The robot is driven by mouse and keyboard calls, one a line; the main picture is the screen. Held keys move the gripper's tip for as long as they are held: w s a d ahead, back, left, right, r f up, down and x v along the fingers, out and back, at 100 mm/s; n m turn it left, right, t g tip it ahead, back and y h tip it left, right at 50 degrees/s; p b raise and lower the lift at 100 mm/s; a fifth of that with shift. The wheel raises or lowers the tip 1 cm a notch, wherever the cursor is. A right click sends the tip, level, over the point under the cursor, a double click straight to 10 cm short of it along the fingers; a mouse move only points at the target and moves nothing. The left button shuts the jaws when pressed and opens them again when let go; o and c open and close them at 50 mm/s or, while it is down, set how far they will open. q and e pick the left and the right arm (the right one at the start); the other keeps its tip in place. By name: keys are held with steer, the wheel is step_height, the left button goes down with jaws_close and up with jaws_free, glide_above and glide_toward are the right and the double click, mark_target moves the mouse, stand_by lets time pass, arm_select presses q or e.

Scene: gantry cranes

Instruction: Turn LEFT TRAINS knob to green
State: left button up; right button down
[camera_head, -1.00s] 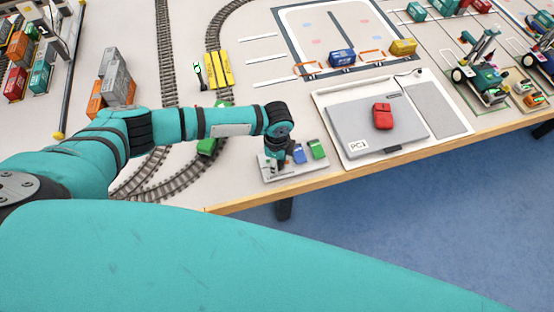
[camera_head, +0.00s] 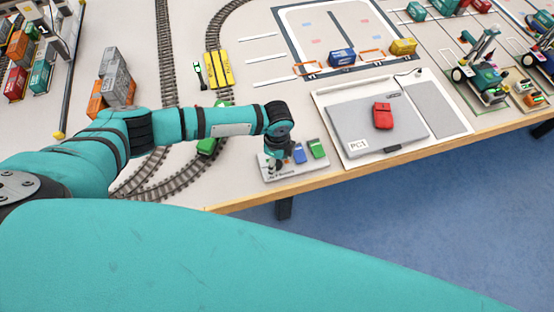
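A small light-grey control panel (camera_head: 309,167) lies near the table's front edge, in the middle of the picture. On it are a blue block-like control (camera_head: 299,153) and a green one (camera_head: 317,149). My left gripper (camera_head: 272,166) points down over the panel's left part. Its fingers are small, dark and partly covered by my wrist, so I cannot tell if they are open or shut. The LEFT TRAINS knob cannot be made out; the gripper and wrist cover that part of the panel. My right gripper is not in view.
Blue floor lies beyond the table edge (camera_head: 330,178).

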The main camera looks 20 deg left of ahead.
mark_target(277, 163)
arm_select(q)
step_height(277, 163, up, 12)
stand_by(0.7)
stand_by(0.4)
